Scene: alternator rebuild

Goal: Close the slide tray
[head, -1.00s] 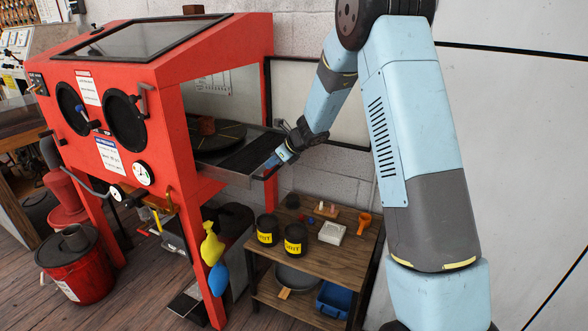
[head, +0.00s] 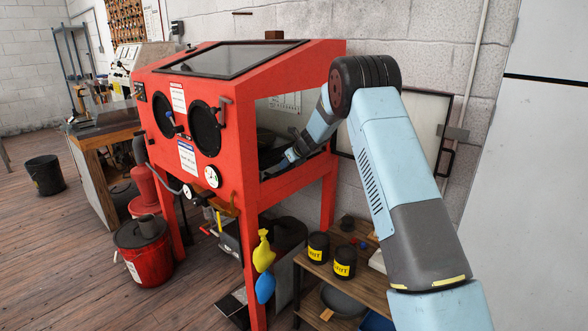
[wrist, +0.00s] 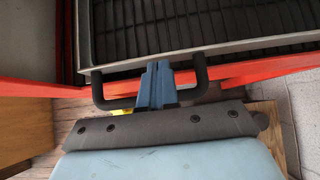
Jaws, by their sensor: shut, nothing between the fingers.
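The slide tray (wrist: 215,52) has a grey rim and a dark slatted floor. It lies in the side opening of the red cabinet (head: 244,100), its front rim close to the red sill in the wrist view. Its black U-shaped handle (wrist: 201,78) points toward me. My gripper (wrist: 157,72) is shut and empty, its blue fingers between the handle's two arms and close to the tray front; I cannot tell whether they touch. In the head view my gripper (head: 289,156) is at the side opening, and the tray there is mostly hidden.
A hinged door panel (head: 415,125) stands open against the wall, right of the opening. A wooden shelf (head: 330,275) with black pots (head: 344,263) stands below. A yellow bottle (head: 263,250) hangs at the cabinet's front leg.

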